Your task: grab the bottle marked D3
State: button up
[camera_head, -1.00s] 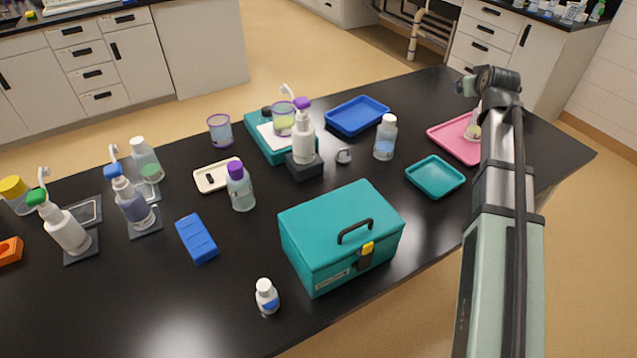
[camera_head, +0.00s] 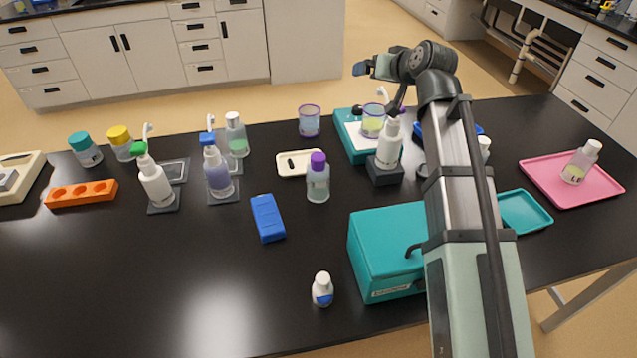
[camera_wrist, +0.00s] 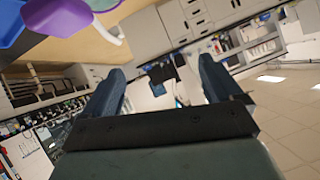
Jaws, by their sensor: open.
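I cannot read a D3 mark on any bottle. Candidates in the head view are a purple-capped bottle (camera_head: 318,184) mid-bench, a white-capped bottle with green liquid (camera_head: 237,140), a bottle on the pink tray (camera_head: 578,167), a small white bottle with a blue label (camera_head: 323,292), a teal-capped jar (camera_head: 86,152) and a yellow-capped jar (camera_head: 121,146). Another bottle (camera_head: 485,147) is mostly hidden behind my arm. My gripper (camera_head: 373,68) is raised near the bench's far edge, open and empty. In the wrist view its fingers (camera_wrist: 163,75) stand apart, facing cabinets and floor.
Pump bottles with green (camera_head: 153,184), blue (camera_head: 217,176) and purple (camera_head: 389,150) tops stand on the bench. A teal box (camera_head: 383,235) sits at front, partly behind my arm. An orange rack (camera_head: 81,194) lies left. The front left bench is clear.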

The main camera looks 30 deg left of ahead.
jog(key=s+a+f+n+g+h, duration=0.15)
jog(key=s+a, duration=0.25)
jog(key=s, duration=0.4)
jog(key=n+g+h, duration=0.3)
jog(key=h, duration=0.1)
send_near(318, 158)
jog(key=shift+m, duration=0.25)
jog(key=x, duration=0.8)
jog(key=shift+a, duration=0.1)
jog(key=shift+h, duration=0.25)
jog(key=shift+x, duration=2.7)
jog(key=c, duration=1.7)
